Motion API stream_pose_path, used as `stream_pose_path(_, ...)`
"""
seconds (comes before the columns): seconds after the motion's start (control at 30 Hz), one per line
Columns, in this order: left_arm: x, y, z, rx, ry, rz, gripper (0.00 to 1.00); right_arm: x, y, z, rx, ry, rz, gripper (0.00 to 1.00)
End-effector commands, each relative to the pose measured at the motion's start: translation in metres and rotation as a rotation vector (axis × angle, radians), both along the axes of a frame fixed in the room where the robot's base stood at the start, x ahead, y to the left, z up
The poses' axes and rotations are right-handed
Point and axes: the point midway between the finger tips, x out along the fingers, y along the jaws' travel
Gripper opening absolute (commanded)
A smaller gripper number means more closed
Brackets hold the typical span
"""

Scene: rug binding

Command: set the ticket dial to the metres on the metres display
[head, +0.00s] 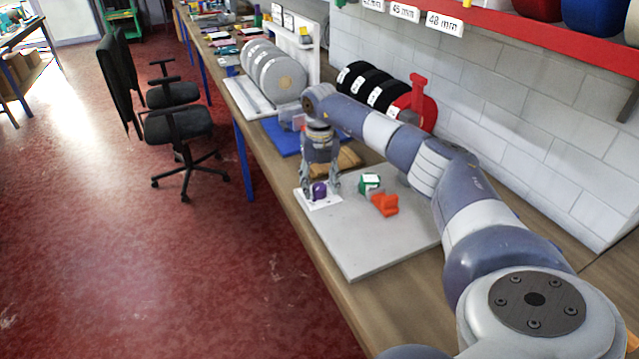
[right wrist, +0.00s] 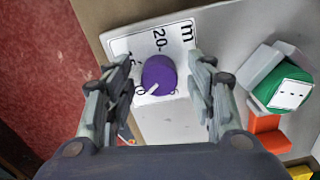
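The ticket dial is a purple knob (head: 319,190) on a white scale plate (head: 325,203) at the left edge of a grey board. In the right wrist view the purple knob (right wrist: 159,75) has a white pointer line toward its lower left. The plate (right wrist: 178,34) shows "m" and "20"; other marks are partly hidden. My right gripper (head: 320,191) points down over the dial; its open fingers (right wrist: 163,92) stand on both sides of the knob, with gaps visible. A green block with a white face (right wrist: 284,88) stands beside it; its dark marks are too small to read. My left gripper is out of view.
An orange-red block (head: 385,205) lies on the grey board (head: 385,248), whose front part is clear. Behind are a blue mat (head: 282,137), grey rolls (head: 279,72) and black and red rolls (head: 420,108). A red shelf (head: 560,40) overhangs the right.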

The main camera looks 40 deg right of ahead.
Motion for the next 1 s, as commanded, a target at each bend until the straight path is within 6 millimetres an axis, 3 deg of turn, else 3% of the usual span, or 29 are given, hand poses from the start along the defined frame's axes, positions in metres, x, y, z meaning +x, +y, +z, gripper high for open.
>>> stream_pose_path(0.03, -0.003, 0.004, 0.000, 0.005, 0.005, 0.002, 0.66, 0.000, 0.000, 0.000, 0.000, 0.000, 0.000, 0.42)
stream_pose_path(0.2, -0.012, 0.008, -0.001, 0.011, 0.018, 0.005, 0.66, 0.000, 0.000, 0.000, 0.000, 0.000, 0.000, 0.06)
stream_pose_path(0.63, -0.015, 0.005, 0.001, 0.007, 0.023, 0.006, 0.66, 0.000, 0.000, 0.001, 0.002, 0.001, 0.059, 0.06)
stream_pose_path(1.0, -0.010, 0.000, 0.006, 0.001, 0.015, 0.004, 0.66, 0.000, 0.000, 0.002, 0.001, 0.001, 0.336, 0.06)
